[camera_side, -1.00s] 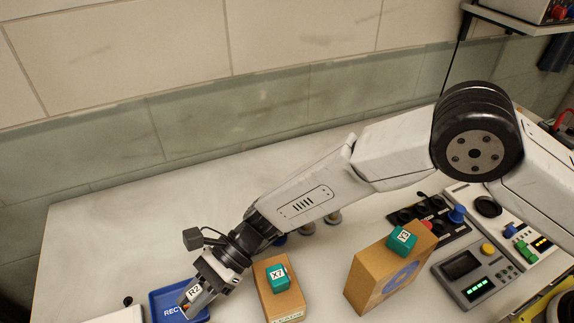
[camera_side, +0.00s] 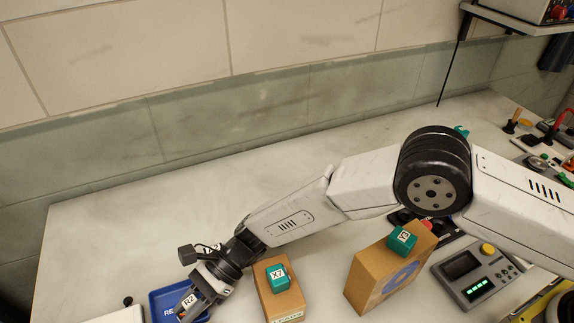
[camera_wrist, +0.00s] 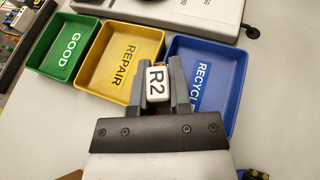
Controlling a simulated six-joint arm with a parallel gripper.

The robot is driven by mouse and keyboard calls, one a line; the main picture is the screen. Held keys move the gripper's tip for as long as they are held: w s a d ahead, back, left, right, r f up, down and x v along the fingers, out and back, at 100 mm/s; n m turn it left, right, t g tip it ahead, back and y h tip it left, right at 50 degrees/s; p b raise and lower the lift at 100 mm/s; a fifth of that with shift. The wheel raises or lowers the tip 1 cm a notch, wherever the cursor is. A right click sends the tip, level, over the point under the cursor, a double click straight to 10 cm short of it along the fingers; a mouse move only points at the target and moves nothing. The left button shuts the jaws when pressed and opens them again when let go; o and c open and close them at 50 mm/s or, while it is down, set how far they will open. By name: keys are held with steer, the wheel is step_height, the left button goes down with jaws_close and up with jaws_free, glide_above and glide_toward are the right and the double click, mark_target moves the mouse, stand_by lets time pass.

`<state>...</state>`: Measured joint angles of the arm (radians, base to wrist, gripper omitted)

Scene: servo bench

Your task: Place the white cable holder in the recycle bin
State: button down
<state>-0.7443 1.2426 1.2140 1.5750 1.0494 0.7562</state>
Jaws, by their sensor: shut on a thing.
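My gripper (camera_side: 192,306) is shut on a small white piece labelled R2 (camera_wrist: 157,79), which also shows in the side view (camera_side: 189,300). Its lower part is hidden by the fingers, so I cannot tell its full shape. The blue recycle bin (camera_wrist: 222,62) lies behind and right of my gripper in the wrist view. In the side view the fingers overlap the blue bin (camera_side: 160,298); how high they are above it is unclear.
A yellow REPAIR bin (camera_wrist: 102,58) and a green GOOD bin (camera_wrist: 62,40) stand beside the blue one. A cardboard box (camera_side: 288,301) carries a teal X7 cube (camera_side: 278,277); another box (camera_side: 372,283) carries a teal Y3 cube (camera_side: 402,240).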

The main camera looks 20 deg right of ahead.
steer(key=shift+f, duration=0.2)
steer(key=shift+f, duration=0.2)
steer(key=c, duration=0.6)
jaws_free()
steer(key=shift+r, duration=0.1)
steer(key=shift+r, duration=0.15)
steer(key=v, duration=0.5)
steer(key=shift+w+d+r, duration=0.1)
steer(key=shift+r, duration=3.35)
